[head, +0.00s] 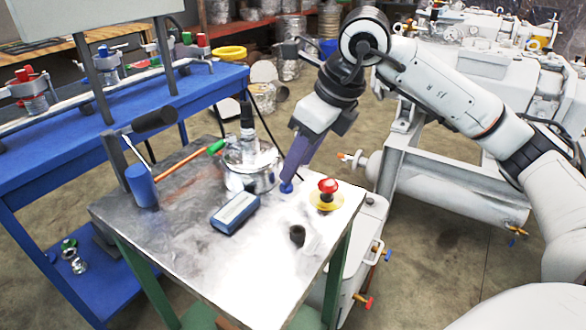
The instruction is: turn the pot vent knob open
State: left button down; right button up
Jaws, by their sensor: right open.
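A shiny metal pot (252,170) stands on the worktable, with a dark upright fitting (247,118) on top and a green-tipped handle (216,147) on its left. A small blue knob (286,187) shows low at the right of the pot; I cannot tell if it is joined to the pot. My right gripper (292,172) reaches down from above, open, with its fingers just right of the pot and their tips close above the blue knob. I cannot tell whether they touch it. My fingers hide part of the pot's right side. My left gripper is out of view.
The metal-topped table (180,235) also holds a blue-cased meter (235,213), a red button on a yellow base (327,193), a small dark cup (297,236) and a blue cylinder (141,186). A blue bench (35,181) stands left. White machinery (450,185) stands right.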

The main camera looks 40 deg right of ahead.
jog(key=v, duration=0.5)
jog(key=shift+s+r+p, duration=0.1)
jog(key=shift+r+p, duration=0.15)
jog(key=shift+p, duration=0.15)
